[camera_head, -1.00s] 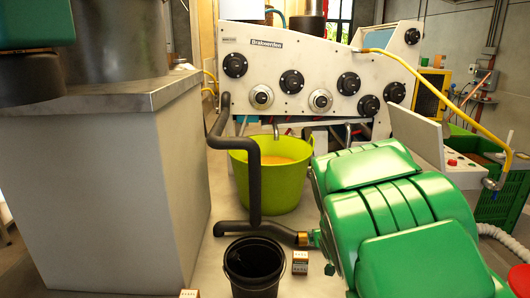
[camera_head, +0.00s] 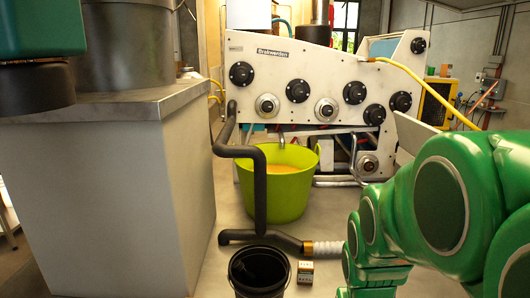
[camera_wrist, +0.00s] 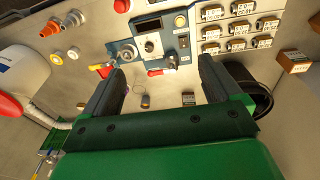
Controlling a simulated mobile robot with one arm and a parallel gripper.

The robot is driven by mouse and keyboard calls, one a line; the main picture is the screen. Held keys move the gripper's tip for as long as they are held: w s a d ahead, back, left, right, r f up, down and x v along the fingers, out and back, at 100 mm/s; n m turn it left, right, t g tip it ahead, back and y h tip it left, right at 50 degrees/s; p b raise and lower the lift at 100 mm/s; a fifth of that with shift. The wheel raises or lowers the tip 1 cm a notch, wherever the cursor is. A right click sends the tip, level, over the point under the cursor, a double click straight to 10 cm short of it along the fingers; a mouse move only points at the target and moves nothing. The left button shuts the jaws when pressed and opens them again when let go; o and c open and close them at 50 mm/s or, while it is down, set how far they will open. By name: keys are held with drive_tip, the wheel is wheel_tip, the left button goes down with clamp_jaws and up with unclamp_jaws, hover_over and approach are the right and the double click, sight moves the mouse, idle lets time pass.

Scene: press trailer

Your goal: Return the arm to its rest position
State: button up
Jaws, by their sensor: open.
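My green arm fills the lower right of the head view, with its rounded links folded close to the camera. The fingers of my gripper do not clearly show there. In the wrist view, my gripper (camera_wrist: 165,92) has two dark fingers set wide apart on a green body. It is open, with nothing between the fingers. Beyond it is a blue-grey control panel (camera_wrist: 150,45) with a round knob and small switches, and it appears apart from the fingers.
A white press machine (camera_head: 300,85) stands at the back. A yellow-green tub (camera_head: 287,200) sits below it, and a black bucket (camera_head: 258,270) and small box (camera_head: 305,271) are on the floor. A metal-topped cabinet (camera_head: 110,200) stands left. In the wrist view, several small boxes (camera_wrist: 235,28) stand in rows.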

drive_tip(key=s+a+r+g, duration=0.1)
drive_tip(key=s+a+r, duration=0.1)
drive_tip(key=s, duration=0.5)
drive_tip(key=s+a+r+g, duration=0.1)
drive_tip(key=s+r+g, duration=0.1)
drive_tip(key=s, duration=0.6)
drive_tip(key=shift+s+a+r+n+y, duration=0.15)
drive_tip(key=shift+a+n+y, duration=0.15)
drive_tip(key=shift+a+y, duration=0.1)
